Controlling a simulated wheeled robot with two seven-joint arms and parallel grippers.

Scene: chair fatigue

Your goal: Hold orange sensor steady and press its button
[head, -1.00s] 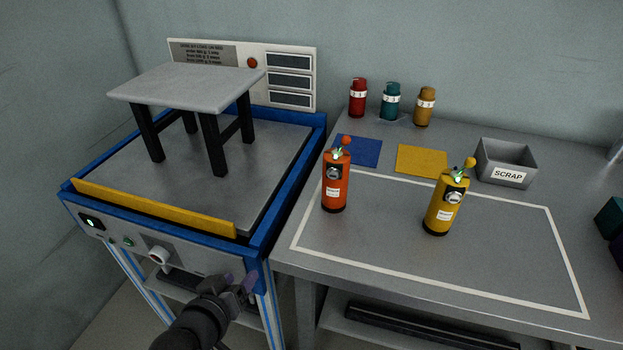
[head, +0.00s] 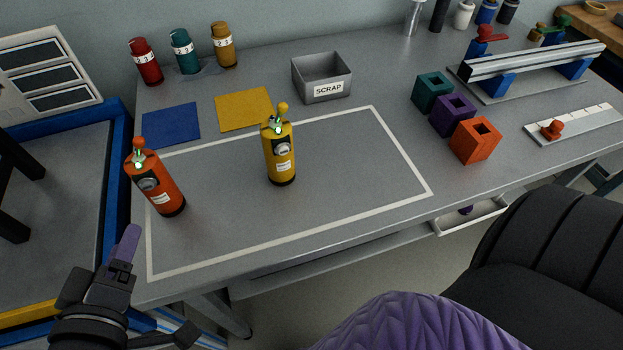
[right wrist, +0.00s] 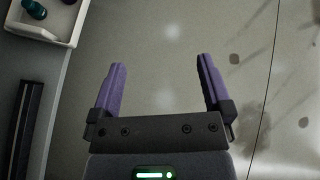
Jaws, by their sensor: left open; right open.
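The orange sensor (head: 158,187) is a cylinder with a round dial, a white label and an orange knob on top. It stands upright at the left edge of the white outlined area on the grey bench. My left gripper (head: 128,250) is in front of it, low at the bench's left corner, apart from the sensor and empty. A similar yellow sensor (head: 280,155) stands to its right inside the outline. My right gripper (right wrist: 160,88) is open and empty above the floor in the right wrist view. It does not clearly show in the head view.
A blue mat (head: 171,124), a yellow mat (head: 244,109) and a grey SCRAP bin (head: 321,77) lie behind. Several canisters stand at the back. Colored blocks (head: 475,140) and a rail fixture (head: 535,62) are at right. A dark chair (head: 550,250) fills the lower right. The outlined area's right half is clear.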

